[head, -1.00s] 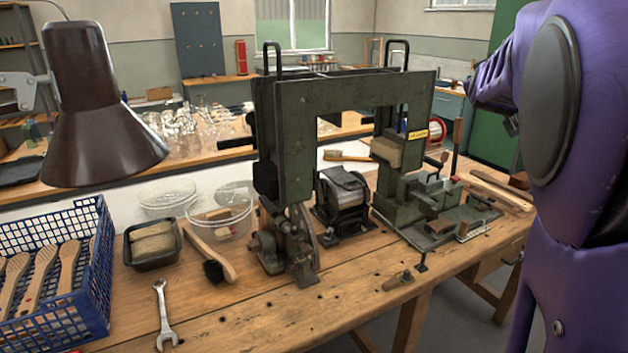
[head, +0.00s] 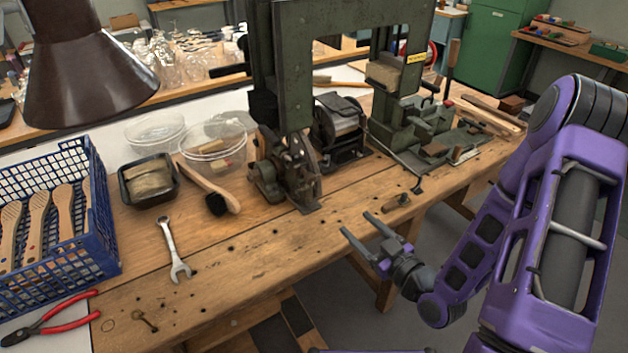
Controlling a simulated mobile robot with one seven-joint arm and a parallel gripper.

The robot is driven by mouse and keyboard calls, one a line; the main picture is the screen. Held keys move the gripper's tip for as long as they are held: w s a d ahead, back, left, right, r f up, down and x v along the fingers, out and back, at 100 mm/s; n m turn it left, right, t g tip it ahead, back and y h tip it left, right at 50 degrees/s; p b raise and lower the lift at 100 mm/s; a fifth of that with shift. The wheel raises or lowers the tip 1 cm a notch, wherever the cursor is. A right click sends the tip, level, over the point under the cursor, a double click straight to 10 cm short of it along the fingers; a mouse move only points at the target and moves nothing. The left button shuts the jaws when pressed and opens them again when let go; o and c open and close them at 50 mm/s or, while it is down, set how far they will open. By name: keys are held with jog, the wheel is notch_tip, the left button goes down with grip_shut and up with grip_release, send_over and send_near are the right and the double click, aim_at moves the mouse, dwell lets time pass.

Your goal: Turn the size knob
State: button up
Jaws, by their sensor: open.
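The green tufting machine (head: 345,30) stands on the wooden workbench, a tall frame with a mechanism (head: 288,168) under its left column and a vise-like block (head: 418,125) at its right. I cannot tell for certain which part is the size knob. A small wooden piece with a dark end (head: 398,203) lies near the bench's front edge, below the machine. My gripper (head: 356,222) is open and empty at the front edge, its fingers pointing up and left toward the bench. It appears apart from the machine and the wooden piece.
A wrench (head: 173,250), a brush (head: 212,190), a black tray (head: 148,182), clear tubs (head: 213,150) and a blue crate (head: 105,215) of wooden brush bodies lie left. Red pliers (head: 55,318) sit front left. A lamp (head: 82,70) overhangs. The front middle of the bench is mostly clear.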

jog(key=s+a+r, duration=0.1)
jog(key=b, duration=0.5)
send_near(313, 181)
jog(key=shift+m+t+y, duration=0.3)
jog(key=shift+m, duration=0.1)
jog(key=x, duration=0.9)
jog(key=shift+w+a+f, duration=0.15)
jog(key=shift+w+f, duration=0.15)
jog(key=shift+f, duration=0.1)
grip_shut()
